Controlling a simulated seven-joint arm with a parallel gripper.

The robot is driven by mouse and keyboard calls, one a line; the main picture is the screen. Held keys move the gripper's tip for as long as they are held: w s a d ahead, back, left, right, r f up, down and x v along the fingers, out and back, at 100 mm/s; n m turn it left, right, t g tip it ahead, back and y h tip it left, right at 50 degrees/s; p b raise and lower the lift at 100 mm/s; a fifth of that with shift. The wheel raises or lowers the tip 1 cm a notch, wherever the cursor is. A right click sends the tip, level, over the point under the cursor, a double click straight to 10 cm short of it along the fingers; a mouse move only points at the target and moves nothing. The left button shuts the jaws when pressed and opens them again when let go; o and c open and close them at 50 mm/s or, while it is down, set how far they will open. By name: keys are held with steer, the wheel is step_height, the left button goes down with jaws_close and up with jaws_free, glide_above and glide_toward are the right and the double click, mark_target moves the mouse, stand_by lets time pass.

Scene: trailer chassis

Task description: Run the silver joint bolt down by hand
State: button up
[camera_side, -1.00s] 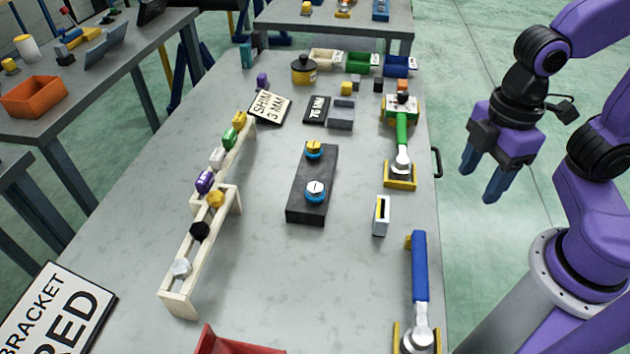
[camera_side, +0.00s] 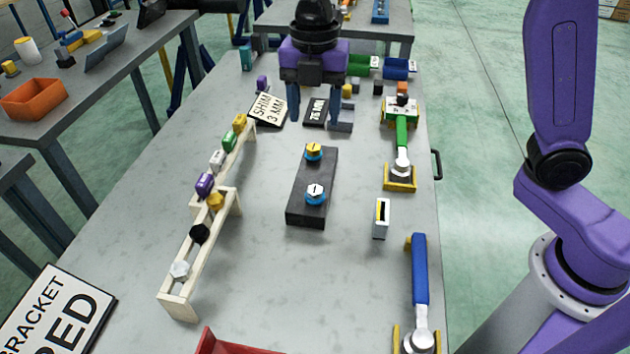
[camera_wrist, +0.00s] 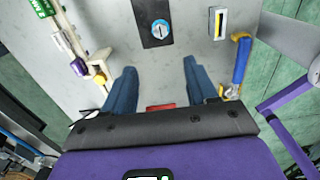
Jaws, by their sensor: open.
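My gripper (camera_side: 315,117) is open and empty, fingers down, above the table's far middle.
Purple (camera_side: 205,184), white (camera_side: 217,160), yellow and green pieces line the higher rack. A white slotted block (camera_side: 381,218) stands between. A red tray (camera_side: 230,346) is at the near edge.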

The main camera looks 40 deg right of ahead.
mark_target(315, 189)
step_height(315, 189, down, 17)
steer(key=shift+f, duration=0.1)
stand_by(0.5)
steer(key=c, duration=1.1)
